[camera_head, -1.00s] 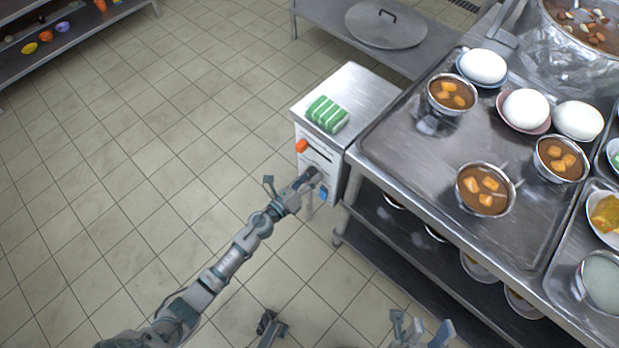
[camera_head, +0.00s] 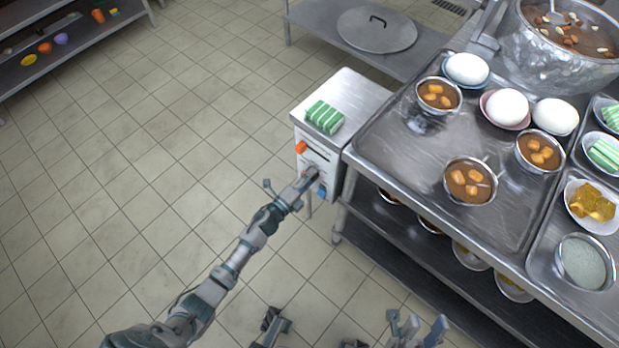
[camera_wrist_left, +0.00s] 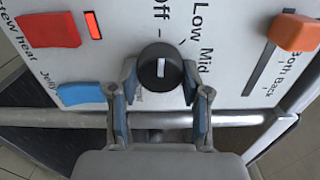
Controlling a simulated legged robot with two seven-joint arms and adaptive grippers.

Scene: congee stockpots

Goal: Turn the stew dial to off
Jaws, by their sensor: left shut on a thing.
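The stew dial (camera_wrist_left: 160,68) is a round black knob with a white mark, on the white panel of a control box (camera_head: 325,165). In the left wrist view its mark stands nearly upright in the picture, near the printed words Off, Low and Mid. My left gripper (camera_wrist_left: 160,80) is shut on the dial, with one finger on each side of it. In the head view this gripper (camera_head: 311,176) is at the panel front and hides the dial. My right gripper (camera_head: 416,330) is open and empty at the bottom edge, partly cut off.
An orange slider (camera_wrist_left: 296,32), a red button (camera_wrist_left: 48,27), a lit red lamp (camera_wrist_left: 93,25) and a blue button (camera_wrist_left: 80,94) share the panel. A metal rail (camera_wrist_left: 240,118) runs below. A steel counter (camera_head: 400,155) with bowls stands right; the floor left is clear.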

